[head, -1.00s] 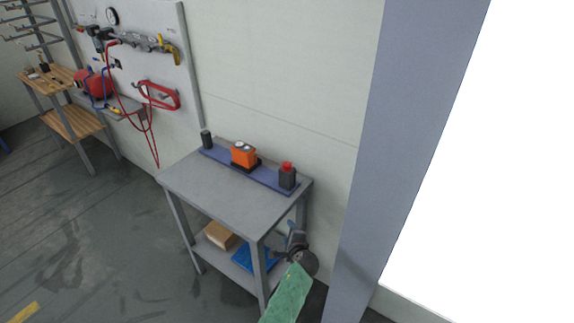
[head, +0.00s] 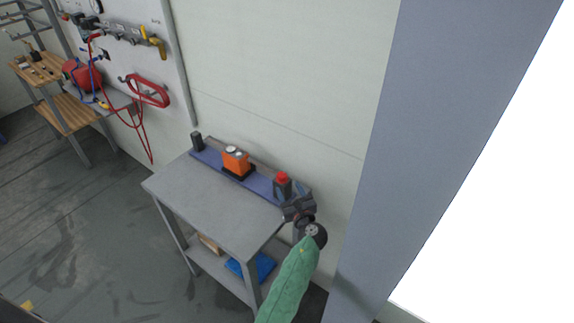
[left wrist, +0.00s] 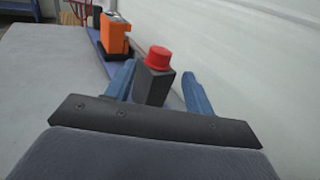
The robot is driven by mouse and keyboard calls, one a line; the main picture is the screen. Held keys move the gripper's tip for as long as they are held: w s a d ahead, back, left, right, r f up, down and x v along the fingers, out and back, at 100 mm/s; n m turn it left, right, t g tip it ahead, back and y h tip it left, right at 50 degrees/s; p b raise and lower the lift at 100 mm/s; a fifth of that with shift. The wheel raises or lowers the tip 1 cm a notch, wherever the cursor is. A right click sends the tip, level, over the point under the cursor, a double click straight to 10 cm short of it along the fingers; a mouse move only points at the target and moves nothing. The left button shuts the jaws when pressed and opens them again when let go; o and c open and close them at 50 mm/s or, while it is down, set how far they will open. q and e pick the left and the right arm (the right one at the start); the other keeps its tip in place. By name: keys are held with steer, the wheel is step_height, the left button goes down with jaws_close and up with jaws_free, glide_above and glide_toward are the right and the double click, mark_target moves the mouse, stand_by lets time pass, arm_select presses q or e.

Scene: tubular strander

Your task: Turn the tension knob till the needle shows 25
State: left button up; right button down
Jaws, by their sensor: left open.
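The red tension knob (head: 282,177) sits on top of a dark block (left wrist: 152,84) at the right end of a blue base plate (head: 258,184) on the grey table. The knob also shows in the left wrist view (left wrist: 159,58). An orange gauge box (head: 236,160) stands at the middle of the plate; its needle is too small to read. My left gripper (head: 286,190) is at the table's right end by the knob block. In the left wrist view its two blue fingers (left wrist: 158,88) are apart, either side of the block and knob, with no clear contact. My right gripper is not in view.
The grey table (head: 195,190) has a clear top left of the plate. A small black post (head: 197,141) stands at the plate's left end. The wall is close behind, and a grey column (head: 400,150) stands to the right. A blue bin (head: 262,266) sits on the lower shelf.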

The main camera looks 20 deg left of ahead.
mark_target(284, 179)
arm_select(q)
steer(key=shift+w+a+r, duration=0.2)
steer(key=shift+w+r, duration=0.05)
steer(key=shift+w, duration=0.05)
steer(key=b+x, duration=0.1)
steer(key=x, duration=0.4)
steer(key=shift+w+a+f, duration=0.1)
steer(key=shift+w+a, duration=0.1)
steer(key=shift+w, duration=0.2)
steer(key=shift+w+a, duration=0.35)
steer(key=shift+a, duration=0.1)
steer(key=shift+w, duration=0.1)
steer(key=c, duration=0.9)
